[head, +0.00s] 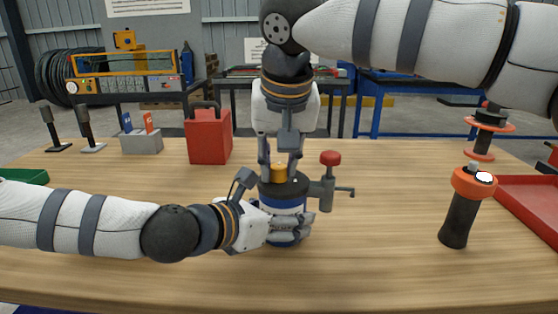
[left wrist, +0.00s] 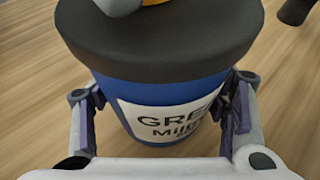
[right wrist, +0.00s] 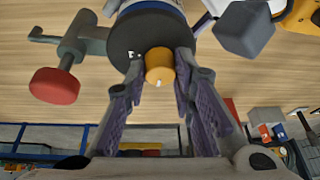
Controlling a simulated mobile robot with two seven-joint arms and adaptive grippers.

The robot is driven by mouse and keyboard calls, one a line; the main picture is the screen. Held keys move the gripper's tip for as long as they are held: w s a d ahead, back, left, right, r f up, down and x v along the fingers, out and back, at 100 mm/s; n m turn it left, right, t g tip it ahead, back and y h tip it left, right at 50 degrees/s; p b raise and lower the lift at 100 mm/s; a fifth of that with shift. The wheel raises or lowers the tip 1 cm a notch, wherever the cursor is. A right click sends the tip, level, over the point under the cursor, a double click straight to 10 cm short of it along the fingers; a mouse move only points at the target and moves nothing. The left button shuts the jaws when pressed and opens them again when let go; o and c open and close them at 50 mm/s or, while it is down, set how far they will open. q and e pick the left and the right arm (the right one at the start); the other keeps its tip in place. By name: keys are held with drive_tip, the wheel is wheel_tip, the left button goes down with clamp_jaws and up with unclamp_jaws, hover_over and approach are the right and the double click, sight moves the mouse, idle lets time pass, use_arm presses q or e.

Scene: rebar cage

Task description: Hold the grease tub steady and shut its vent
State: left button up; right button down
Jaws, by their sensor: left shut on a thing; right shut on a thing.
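The grease tub (head: 283,204) is a blue can with a dark lid and a white label, standing upright on the wooden table. My left gripper (head: 290,229) is shut around its body from the left side; in the left wrist view its fingers flank the blue tub (left wrist: 165,95). The vent is a small orange-yellow knob (right wrist: 159,66) on top of the lid. My right gripper (head: 280,170) comes down from above and is shut on this knob (head: 279,173). In the right wrist view the right fingers (right wrist: 160,75) lie on both sides of it.
A grey clamp with a red knob (head: 330,158) stands right beside the tub. A red can (head: 208,136) is behind left. An orange-collared black tool (head: 460,208) and a red tray (head: 529,205) are at right. The front table is clear.

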use_arm(q)
drive_tip(key=shift+f, duration=0.1)
use_arm(e)
drive_tip(key=c, duration=1.3)
unclamp_jaws()
drive_tip(key=shift+c, duration=0.2)
drive_tip(key=v, duration=1.2)
use_arm(q)
drive_tip(key=o, duration=1.9)
